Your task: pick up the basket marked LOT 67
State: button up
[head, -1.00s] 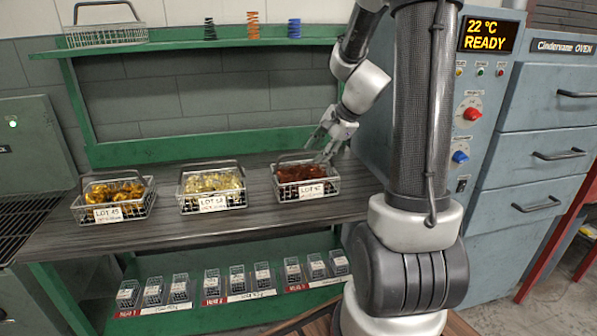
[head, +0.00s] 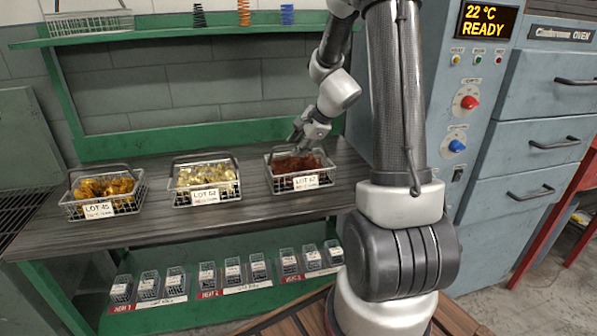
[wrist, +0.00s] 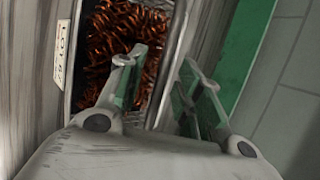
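The basket with the tag that seems to read LOT 67 (head: 304,182) is the right one of three wire baskets on the bench. It holds dark copper-brown coils. In the wrist view the basket (wrist: 72,95) shows with its coils and part of its tag. My gripper (head: 297,142) is at the basket's back side, pointing down. In the wrist view my gripper (wrist: 160,75) has its fingers apart, one over the coils and one beyond the basket's wall. The wall or handle shows between them; contact cannot be told.
Baskets tagged LOT 45 (head: 100,208) and apparently LOT 52 (head: 206,194) stand left on the bench (head: 160,228). A green shelf (head: 180,34) with springs runs above. The oven cabinet (head: 525,110) is at right. Small labelled wire bins (head: 207,275) line the lower shelf.

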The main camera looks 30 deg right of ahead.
grip_shut()
dwell(0.3)
dwell(0.3)
